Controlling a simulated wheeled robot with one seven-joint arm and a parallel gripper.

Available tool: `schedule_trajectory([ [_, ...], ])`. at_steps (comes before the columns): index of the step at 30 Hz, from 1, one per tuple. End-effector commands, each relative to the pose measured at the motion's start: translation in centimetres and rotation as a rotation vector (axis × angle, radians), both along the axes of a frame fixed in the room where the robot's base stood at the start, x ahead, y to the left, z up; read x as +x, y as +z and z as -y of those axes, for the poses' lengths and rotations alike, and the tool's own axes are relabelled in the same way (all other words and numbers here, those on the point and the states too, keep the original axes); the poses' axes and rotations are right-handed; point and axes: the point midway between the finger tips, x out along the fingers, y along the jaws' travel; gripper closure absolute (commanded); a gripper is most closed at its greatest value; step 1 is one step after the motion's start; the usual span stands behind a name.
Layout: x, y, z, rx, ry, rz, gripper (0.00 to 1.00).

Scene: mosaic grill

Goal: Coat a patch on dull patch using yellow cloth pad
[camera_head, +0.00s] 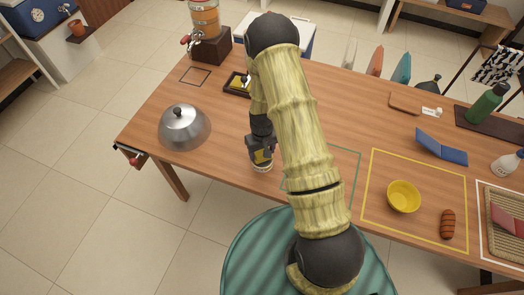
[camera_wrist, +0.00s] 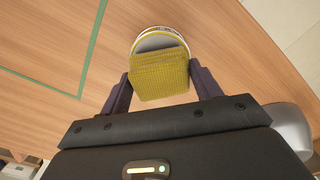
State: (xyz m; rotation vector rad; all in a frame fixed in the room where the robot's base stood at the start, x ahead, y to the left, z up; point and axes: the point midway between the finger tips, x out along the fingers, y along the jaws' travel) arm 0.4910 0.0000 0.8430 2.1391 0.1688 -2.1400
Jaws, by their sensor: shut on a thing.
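My gripper (camera_head: 262,150) is low over the near left part of the wooden table. It is shut on the yellow cloth pad (camera_wrist: 162,80), a textured square held between the two fingers in the wrist view. Just beyond the pad, partly covered by it, is a round white-rimmed thing (camera_wrist: 160,33) with a grey inside; it shows under my gripper in the head view (camera_head: 262,168). I cannot tell whether the pad touches it. I cannot clearly make out a dull patch on any surface.
A metal dome lid (camera_head: 184,128) stands left of my gripper. A dark tray (camera_head: 236,90) with a yellow item lies behind it. A green outline (camera_head: 358,170) marks clear table partly behind my arm.

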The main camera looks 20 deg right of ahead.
Motion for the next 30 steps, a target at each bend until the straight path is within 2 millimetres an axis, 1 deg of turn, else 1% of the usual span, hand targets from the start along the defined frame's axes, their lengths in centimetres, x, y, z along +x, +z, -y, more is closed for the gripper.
schedule_trajectory([
  [30,0.00,-1.00,0.00,0.000,0.000,0.000,0.55],
])
